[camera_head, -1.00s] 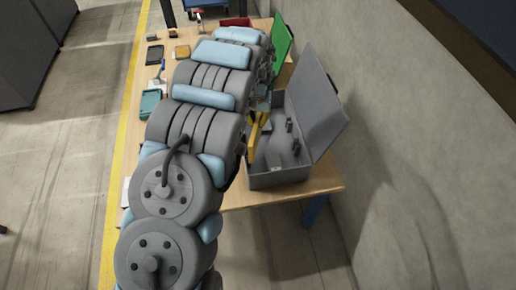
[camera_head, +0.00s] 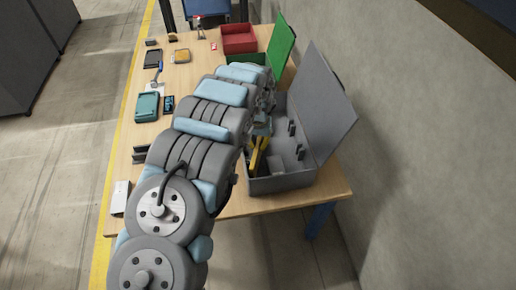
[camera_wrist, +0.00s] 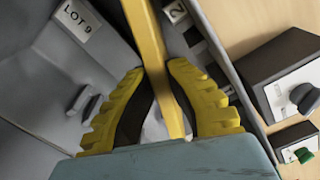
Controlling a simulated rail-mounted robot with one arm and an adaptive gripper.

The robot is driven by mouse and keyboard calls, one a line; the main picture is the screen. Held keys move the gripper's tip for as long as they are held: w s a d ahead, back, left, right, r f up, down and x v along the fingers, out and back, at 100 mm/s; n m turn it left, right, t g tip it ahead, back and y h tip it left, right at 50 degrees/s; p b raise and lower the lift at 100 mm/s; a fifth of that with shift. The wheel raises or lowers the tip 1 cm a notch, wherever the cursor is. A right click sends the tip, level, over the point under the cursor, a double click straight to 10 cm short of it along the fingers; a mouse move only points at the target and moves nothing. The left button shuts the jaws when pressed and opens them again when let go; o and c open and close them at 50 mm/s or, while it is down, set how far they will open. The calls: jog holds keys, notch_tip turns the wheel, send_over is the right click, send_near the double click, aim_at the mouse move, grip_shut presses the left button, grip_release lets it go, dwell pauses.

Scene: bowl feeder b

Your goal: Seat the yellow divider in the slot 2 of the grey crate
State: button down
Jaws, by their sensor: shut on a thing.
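The grey crate (camera_head: 285,183) stands at the near right of the table with its lid (camera_head: 322,105) open. The yellow divider (camera_head: 257,152) is at the crate's left side in the head view. In the wrist view the divider (camera_wrist: 147,38) runs up between the two yellow fingers of my gripper (camera_wrist: 158,72), which are shut on it. A label reading 2 (camera_wrist: 175,12) is just right of the divider's far part. The divider's lower edge and the slot are hidden, so I cannot tell whether it is seated. My arm hides most of my gripper in the head view.
A LOT 9 label (camera_wrist: 78,24) is on a grey surface in the wrist view. Dark boxes with knobs (camera_wrist: 285,75) stand right of the crate wall there. A green lid (camera_head: 281,46) and red bin (camera_head: 238,38) are farther back. A teal case (camera_head: 147,106) lies left.

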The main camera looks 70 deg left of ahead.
jog(key=shift+f, duration=0.8)
jog(key=shift+r, duration=0.1)
jog(key=c, duration=1.2)
grip_release()
jog(key=shift+c, duration=0.2)
notch_tip(320, 180, up, 10)
jog(key=p, duration=0.5)
jog(key=shift+r+p, duration=1.05)
